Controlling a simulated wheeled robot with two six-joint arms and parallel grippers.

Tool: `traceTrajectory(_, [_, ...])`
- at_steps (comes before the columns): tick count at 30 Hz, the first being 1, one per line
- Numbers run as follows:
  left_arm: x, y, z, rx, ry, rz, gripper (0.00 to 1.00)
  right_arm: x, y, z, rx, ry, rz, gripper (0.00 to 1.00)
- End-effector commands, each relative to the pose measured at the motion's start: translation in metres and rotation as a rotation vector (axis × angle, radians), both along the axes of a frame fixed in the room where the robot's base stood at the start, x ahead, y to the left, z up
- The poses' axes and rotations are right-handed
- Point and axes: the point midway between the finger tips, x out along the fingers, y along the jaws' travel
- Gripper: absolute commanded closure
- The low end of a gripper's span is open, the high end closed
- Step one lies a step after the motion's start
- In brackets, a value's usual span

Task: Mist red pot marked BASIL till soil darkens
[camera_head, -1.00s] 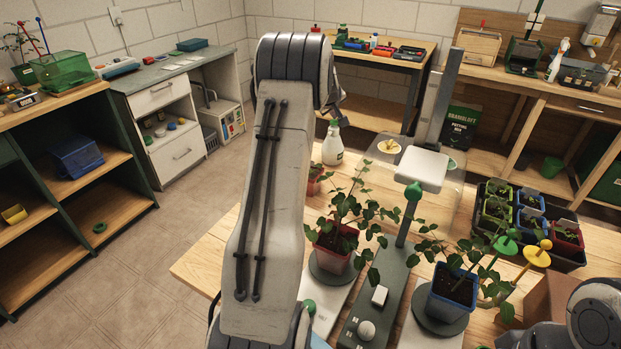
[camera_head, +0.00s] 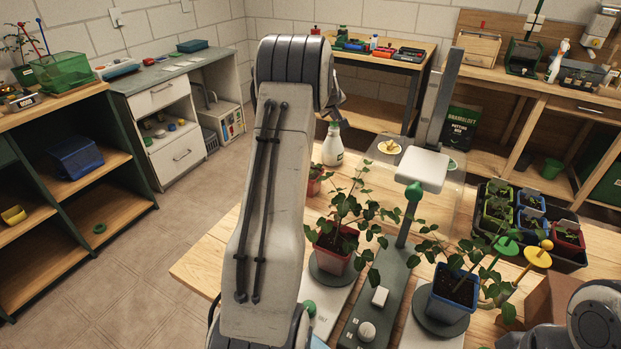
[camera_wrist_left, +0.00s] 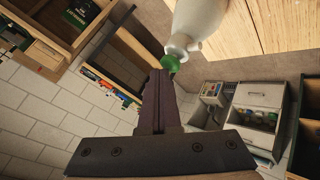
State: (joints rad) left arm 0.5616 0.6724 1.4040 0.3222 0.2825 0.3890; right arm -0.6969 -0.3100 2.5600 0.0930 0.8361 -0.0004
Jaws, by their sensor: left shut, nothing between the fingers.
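A red pot (camera_head: 333,250) with a leafy plant stands on a round stand on the wooden table in the head view. Another red pot (camera_head: 314,184) is partly hidden behind my left arm, and a small one (camera_head: 568,240) sits in the black tray. No BASIL marking is readable. A white bottle with a green top (camera_head: 332,148) stands at the table's far left; it also shows close up in the wrist view (camera_wrist_left: 198,22). My left gripper (camera_wrist_left: 160,73) is shut and empty, its tips near the green top. Whether they touch is unclear. My right gripper is out of view.
A blue pot (camera_head: 450,295) with a plant stands to the right, beyond a green post (camera_head: 408,215) between the two plants. A black tray (camera_head: 575,265) of small pots is at the right. A yellow disc on a stick (camera_head: 537,257) stands nearby.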

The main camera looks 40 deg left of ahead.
Motion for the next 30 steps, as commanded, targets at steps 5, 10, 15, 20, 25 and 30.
traceTrajectory(5, [0.000, -0.001, 0.004, -0.001, 0.002, -0.001, 1.00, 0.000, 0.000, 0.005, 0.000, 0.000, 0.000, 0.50])
traceTrajectory(10, [0.000, 0.000, 0.004, -0.001, 0.001, 0.000, 1.00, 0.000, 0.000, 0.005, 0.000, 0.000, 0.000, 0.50])
traceTrajectory(15, [0.000, 0.000, 0.014, 0.000, 0.000, 0.000, 1.00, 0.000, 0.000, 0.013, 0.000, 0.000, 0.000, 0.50])
traceTrajectory(20, [0.000, 0.000, 0.031, 0.001, 0.000, -0.001, 1.00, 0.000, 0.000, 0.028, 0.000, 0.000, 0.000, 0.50])
traceTrajectory(25, [0.000, 0.000, 0.048, 0.000, 0.001, -0.001, 1.00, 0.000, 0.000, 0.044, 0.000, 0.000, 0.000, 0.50])
traceTrajectory(30, [0.000, 0.000, 0.064, -0.001, 0.000, -0.001, 1.00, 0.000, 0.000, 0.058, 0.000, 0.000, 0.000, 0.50])
